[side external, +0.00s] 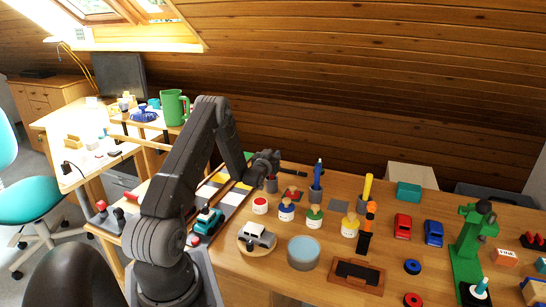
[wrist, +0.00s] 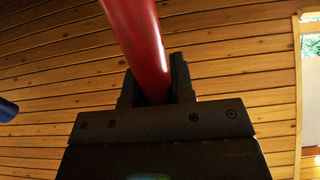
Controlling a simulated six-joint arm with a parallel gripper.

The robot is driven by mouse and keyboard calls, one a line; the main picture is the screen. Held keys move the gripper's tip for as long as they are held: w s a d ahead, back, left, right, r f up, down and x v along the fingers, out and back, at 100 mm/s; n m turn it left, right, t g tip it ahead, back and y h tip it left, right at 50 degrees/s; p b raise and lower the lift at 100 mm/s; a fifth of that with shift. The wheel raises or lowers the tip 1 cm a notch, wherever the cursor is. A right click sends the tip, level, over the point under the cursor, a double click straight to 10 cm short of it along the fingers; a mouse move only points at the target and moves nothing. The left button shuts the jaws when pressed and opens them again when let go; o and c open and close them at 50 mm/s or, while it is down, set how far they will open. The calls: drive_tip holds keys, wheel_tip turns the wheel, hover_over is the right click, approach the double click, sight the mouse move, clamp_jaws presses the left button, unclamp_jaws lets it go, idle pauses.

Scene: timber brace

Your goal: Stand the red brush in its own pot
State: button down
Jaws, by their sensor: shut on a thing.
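The red brush (wrist: 143,45) shows in the wrist view as a thick red handle between my jaws, leaning a little. My gripper (wrist: 155,92) is shut on it. In the side view my gripper (side external: 268,163) is at the back of the table, just above a small grey pot (side external: 270,186). The brush is hard to make out there, so I cannot tell whether its lower end is inside this pot. A blue brush (side external: 318,172) stands in a pot to the right, and a yellow brush (side external: 367,187) stands in another further right.
Paint jars stand in front: red (side external: 260,205), blue (side external: 286,212), green (side external: 314,218) and yellow (side external: 350,226). A small red item (side external: 292,194) lies beside the grey pot. A silver car (side external: 257,236), a round tin (side external: 303,252) and a wooden tray (side external: 357,275) are nearer.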

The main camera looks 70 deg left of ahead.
drive_tip(key=shift+f, duration=0.2)
drive_tip(key=c, duration=1)
unclamp_jaws()
